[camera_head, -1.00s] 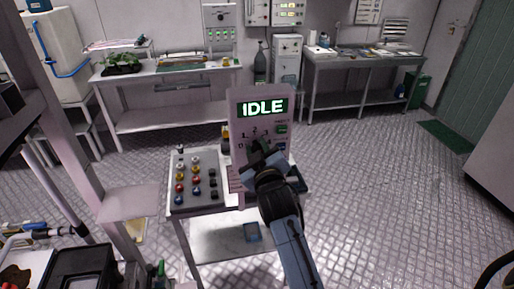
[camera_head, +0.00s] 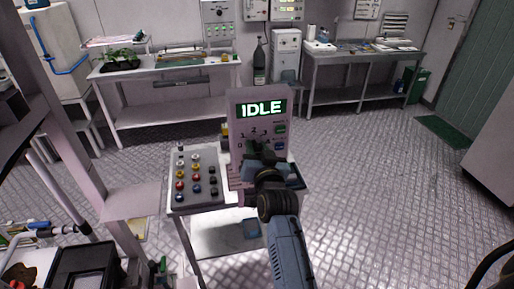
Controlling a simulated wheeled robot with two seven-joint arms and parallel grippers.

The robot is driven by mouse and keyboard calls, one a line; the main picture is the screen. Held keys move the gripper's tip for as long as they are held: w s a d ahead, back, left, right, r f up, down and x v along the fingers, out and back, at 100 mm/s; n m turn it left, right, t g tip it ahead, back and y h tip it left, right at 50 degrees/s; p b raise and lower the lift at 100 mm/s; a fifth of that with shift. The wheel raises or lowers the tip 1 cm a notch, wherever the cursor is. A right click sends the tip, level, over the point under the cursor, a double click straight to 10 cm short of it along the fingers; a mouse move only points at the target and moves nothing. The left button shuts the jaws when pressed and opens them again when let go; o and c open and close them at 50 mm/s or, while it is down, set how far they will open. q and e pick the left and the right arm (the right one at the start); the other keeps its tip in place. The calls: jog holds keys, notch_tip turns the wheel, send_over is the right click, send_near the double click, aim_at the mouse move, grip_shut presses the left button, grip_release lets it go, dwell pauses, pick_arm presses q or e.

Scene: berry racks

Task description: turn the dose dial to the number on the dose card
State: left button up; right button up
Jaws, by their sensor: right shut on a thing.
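A pale upright panel (camera_head: 239,96) stands on a small table in the middle of the head view. Its display (camera_head: 262,108) reads IDLE in bright letters on green. Below it are small dial numbers (camera_head: 254,131) and a green button (camera_head: 281,128). My right gripper (camera_head: 256,152) is at the panel's lower face, shut on the dose dial, which the gripper mostly hides. The dial's pointer direction cannot be made out. No dose card can be identified. My left gripper is not in view.
Left of the panel, a grey tray (camera_head: 205,178) holds rows of coloured knobs on the small table (camera_head: 182,208). Workbenches (camera_head: 155,66) line the back wall.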

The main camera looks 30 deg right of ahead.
jog(key=shift+m, duration=0.6)
jog(key=o, duration=1)
jog(key=shift+c, duration=0.2)
